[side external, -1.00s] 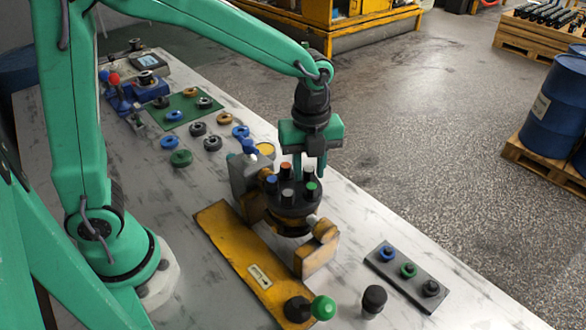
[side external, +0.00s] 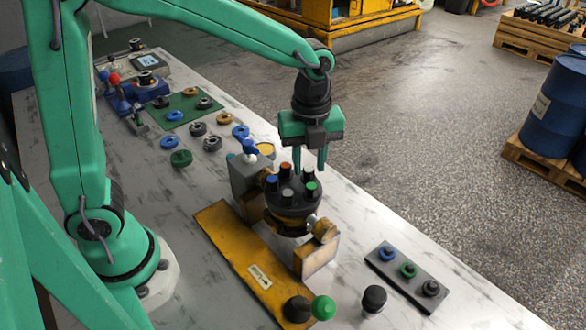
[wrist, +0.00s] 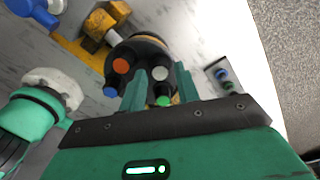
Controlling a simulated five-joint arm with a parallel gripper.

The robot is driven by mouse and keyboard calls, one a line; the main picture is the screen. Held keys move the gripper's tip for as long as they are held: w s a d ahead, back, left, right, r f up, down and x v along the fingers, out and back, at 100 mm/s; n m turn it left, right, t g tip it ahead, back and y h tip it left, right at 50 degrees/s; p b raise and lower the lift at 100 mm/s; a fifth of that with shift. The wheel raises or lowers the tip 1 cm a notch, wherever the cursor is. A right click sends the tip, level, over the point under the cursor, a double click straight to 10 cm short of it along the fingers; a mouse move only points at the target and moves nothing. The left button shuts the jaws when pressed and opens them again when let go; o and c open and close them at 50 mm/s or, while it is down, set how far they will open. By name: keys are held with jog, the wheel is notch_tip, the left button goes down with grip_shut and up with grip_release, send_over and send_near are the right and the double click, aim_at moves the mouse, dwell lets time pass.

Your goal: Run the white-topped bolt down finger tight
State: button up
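The white-topped bolt (side external: 309,170) stands upright in the dark round motor head (side external: 292,205), between the orange-topped bolt (side external: 285,167) and the green-topped bolt (side external: 311,186). In the wrist view its pale top (wrist: 160,74) shows between my finger lines. Blue-topped (side external: 271,180) and grey-topped (side external: 287,192) bolts stand in the same ring. My gripper (side external: 311,168) points down over the white-topped bolt, fingers apart and empty. In the wrist view the gripper (wrist: 162,82) also shows a gap between its fingers. I cannot tell how deep the bolt sits.
The motor rests in a yellow fixture (side external: 240,250) with a blue-handled clamp (side external: 249,148) behind. A dark rack (side external: 408,276) with several coloured pieces lies to the right. A black knob (side external: 374,298) and green knob (side external: 323,307) stand in front. Loose rings lie at back left.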

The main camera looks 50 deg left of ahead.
jog(key=shift+r, duration=1.4)
jog(key=n, duration=0.6)
jog(key=shift+f, duration=0.2)
jog(key=n, duration=0.5)
jog(key=shift+f+n, duration=0.15)
jog(key=shift+n, duration=0.15)
jog(key=shift+f, duration=0.15)
jog(key=shift+f, duration=0.85)
jog(key=shift+f, duration=1.1)
jog(key=shift+r, duration=0.2)
dwell(0.8)
